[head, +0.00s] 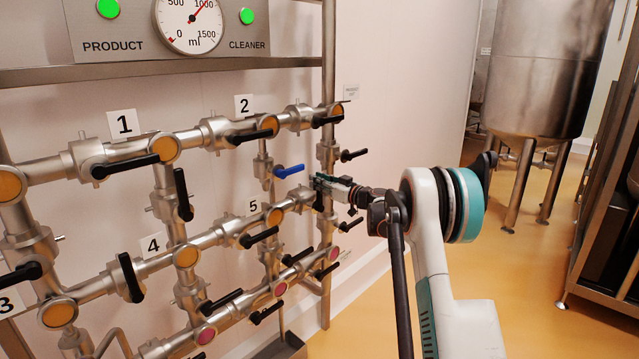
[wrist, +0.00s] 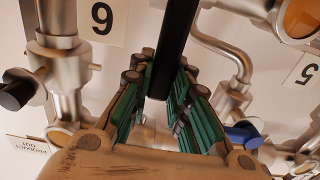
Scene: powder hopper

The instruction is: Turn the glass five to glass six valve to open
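The valve between glass five and glass six lies on the middle pipe right of the 5 label (head: 253,207). Its body is mostly hidden by my gripper (head: 321,183) in the head view. Its black lever (wrist: 176,40) runs down from the top edge in the wrist view, roughly across the pipe line. The lever's free end lies between the green-padded fingers of my gripper (wrist: 166,75). The fingers stand close on both sides; contact is not clear. The glass five window (head: 275,217) is amber. The 6 label (wrist: 102,17) appears upside down in the wrist view.
A blue lever (head: 289,171) sits just above and left of my gripper. Other black levers are near, including one at right (head: 353,155) and one below (head: 298,256). A steel post (head: 328,80) stands behind. Open floor lies to the right, before a steel tank (head: 540,90).

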